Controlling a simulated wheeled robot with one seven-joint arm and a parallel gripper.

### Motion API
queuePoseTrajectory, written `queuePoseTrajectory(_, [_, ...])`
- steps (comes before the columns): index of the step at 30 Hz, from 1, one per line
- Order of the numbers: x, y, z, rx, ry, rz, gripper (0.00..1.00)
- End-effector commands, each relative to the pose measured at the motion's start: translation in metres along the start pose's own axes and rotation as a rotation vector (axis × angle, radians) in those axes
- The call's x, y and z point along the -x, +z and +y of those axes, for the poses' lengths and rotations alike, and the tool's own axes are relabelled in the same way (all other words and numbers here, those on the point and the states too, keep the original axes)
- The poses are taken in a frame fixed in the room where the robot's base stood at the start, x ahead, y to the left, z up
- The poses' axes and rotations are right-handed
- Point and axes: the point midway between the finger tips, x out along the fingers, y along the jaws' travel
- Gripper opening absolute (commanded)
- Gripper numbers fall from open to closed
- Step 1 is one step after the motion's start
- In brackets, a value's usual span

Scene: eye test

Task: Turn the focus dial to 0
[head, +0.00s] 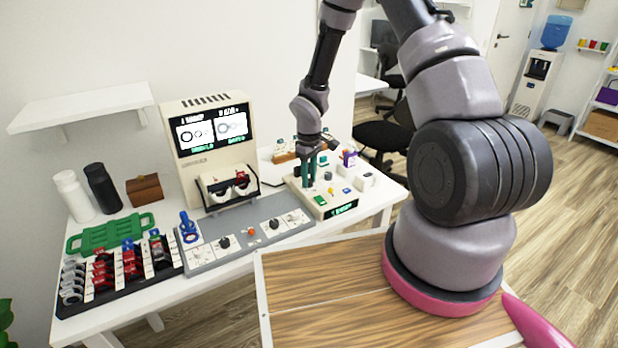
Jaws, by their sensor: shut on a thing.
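My gripper (309,176) points down over the top of a cream box (318,203) with a small green-lit display (341,209). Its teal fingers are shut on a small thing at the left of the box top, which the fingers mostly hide. It may be a dial, but I cannot tell its marks or setting. Two black knobs, a left one (224,243) and a right one (274,224), sit on white plates of the grey panel, apart from my gripper. The labels are too small to read, so I cannot tell which control is the focus dial.
A machine with a screen (212,129) stands behind the grey panel (212,258). Near my gripper on the box are a blue button (347,190) and a purple part (349,158). A green tray (109,233) and a black rack (150,272) lie left. A wall shelf (82,105) overhangs the left.

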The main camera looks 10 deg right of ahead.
Motion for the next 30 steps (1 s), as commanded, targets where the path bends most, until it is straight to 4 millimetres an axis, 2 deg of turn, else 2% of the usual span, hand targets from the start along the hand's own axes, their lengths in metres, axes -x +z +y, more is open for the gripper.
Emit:
queuePoseTrajectory(9, [0.0005,-0.0006,0.0004,-0.112,0.001,0.001,0.00])
queuePoseTrajectory(25, [0.0006,-0.0006,0.0004,-0.132,0.001,0.001,0.00])
queuePoseTrajectory(26, [0.0006,-0.0006,0.0004,-0.132,0.001,0.001,0.46])
queuePoseTrajectory(27, [0.0005,-0.0006,0.0004,-0.132,0.001,0.001,0.61])
queuePoseTrajectory(28, [0.0005,-0.0005,0.0004,-0.132,0.001,0.001,0.64])
queuePoseTrajectory(30, [0.0004,-0.0004,0.0003,-0.132,0.000,0.001,0.64])
